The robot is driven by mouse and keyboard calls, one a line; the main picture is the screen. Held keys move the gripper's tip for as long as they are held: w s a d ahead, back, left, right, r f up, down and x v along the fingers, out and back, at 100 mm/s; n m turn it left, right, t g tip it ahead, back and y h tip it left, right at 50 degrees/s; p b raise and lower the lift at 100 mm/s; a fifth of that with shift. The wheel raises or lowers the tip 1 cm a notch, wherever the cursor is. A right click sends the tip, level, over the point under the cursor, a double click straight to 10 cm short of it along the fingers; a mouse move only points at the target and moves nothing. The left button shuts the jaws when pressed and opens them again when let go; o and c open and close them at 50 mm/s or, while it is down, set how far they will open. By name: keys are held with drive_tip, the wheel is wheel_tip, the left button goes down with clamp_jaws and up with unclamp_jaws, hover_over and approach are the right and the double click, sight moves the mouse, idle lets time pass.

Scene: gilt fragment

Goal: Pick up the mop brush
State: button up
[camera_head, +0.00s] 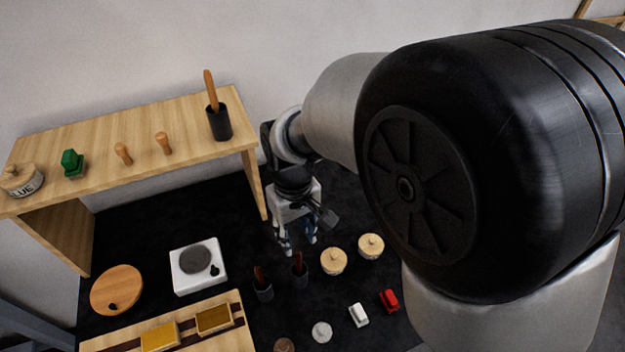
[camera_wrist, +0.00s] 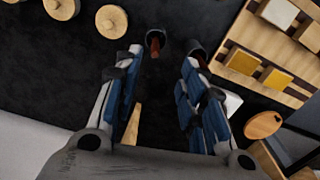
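No brush is clearly marked as the mop brush; its bristles would be hidden in a cup. Two dark cups, a left one (camera_head: 264,292) and a right one (camera_head: 300,281), stand on the black surface, each with a red-brown handle sticking up. A third black cup (camera_head: 219,124) on the wooden shelf holds a tan wooden handle (camera_head: 210,90). My gripper (camera_head: 300,248) hangs above and behind the two lower cups, pointing down. In the wrist view its blue-padded fingers (camera_wrist: 160,62) are apart with nothing between them; a red-brown handle (camera_wrist: 155,42) shows beyond the fingertips.
The wooden shelf (camera_head: 95,145) also bears a glue jar (camera_head: 22,181), a green block (camera_head: 72,163) and two wooden knobs. Near the lower cups are a white hotplate (camera_head: 198,266), a round board (camera_head: 117,290), lidded jars (camera_head: 334,261), and white and red (camera_head: 389,300) blocks.

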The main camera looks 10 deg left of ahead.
sight(298, 257)
wheel_tip(298, 257, down, 11)
drive_tip(key=shift+r+b, duration=0.2)
drive_tip(key=shift+b, duration=1)
drive_tip(key=shift+w+a+f+b, duration=0.1)
drive_tip(key=shift+w+f+b, duration=0.15)
drive_tip(key=shift+f, duration=0.65)
drive_tip(key=shift+w+f+b, duration=0.1)
drive_tip(key=shift+f+b, duration=0.2)
drive_tip(key=shift+f, duration=0.55)
drive_tip(key=shift+w+a+f+b, duration=0.1)
drive_tip(key=shift+w+f+b, duration=0.15)
drive_tip(key=shift+f, duration=0.65)
drive_tip(key=shift+s+r, duration=0.1)
drive_tip(key=shift+c, duration=0.2)
clamp_jaws()
